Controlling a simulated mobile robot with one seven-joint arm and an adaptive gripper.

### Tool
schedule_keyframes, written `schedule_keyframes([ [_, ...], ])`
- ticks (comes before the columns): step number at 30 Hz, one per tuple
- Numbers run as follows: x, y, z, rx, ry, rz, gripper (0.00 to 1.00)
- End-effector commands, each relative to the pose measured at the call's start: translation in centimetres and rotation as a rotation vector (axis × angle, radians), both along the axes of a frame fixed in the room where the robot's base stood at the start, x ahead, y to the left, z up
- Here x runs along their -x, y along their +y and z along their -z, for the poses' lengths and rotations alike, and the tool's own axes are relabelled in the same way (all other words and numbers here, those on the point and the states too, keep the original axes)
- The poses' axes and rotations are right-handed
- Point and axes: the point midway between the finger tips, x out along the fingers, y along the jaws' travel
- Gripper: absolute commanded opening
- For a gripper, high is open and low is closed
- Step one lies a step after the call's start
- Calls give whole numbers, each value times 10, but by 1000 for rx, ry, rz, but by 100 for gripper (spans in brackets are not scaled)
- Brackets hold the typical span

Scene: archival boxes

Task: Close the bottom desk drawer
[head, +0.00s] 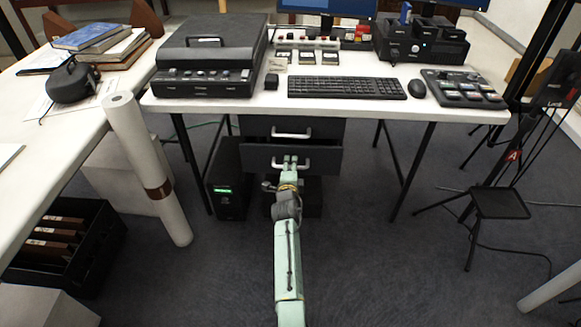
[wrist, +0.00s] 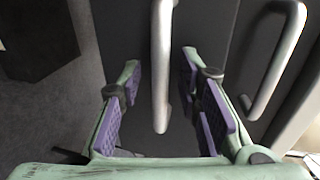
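The desk's dark drawer unit (head: 327,128) hangs under the white tabletop, with an upper drawer handle (head: 291,133) and a lower drawer front (head: 325,160) below it. The lower front appears to stand out a little from the unit; how far is hard to tell. My gripper (head: 290,161) is in front of the lower drawer, at its handle. In the wrist view, my gripper (wrist: 160,82) is open, with its purple-padded fingers on either side of a silver bar handle (wrist: 161,45), with visible gaps. The other handle (wrist: 278,62) shows to the right.
A black computer tower (head: 228,178) stands left of the drawers. Thin desk legs (head: 412,170) stand to the right. A paper roll (head: 147,168) leans at the left table, above a black crate (head: 105,245). The carpet (head: 370,260) right of my arm is clear.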

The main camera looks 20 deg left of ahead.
Motion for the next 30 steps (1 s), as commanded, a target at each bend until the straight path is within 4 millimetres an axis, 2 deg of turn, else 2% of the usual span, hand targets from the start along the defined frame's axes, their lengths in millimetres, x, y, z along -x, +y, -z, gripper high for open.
schedule_keyframes([
  [4, 0, 0, 0, 0, 0, 0, 31],
  [18, 0, 0, 0, 0, 0, 0, 0],
  [30, 0, 0, 0, 0, 0, 0, 0],
])
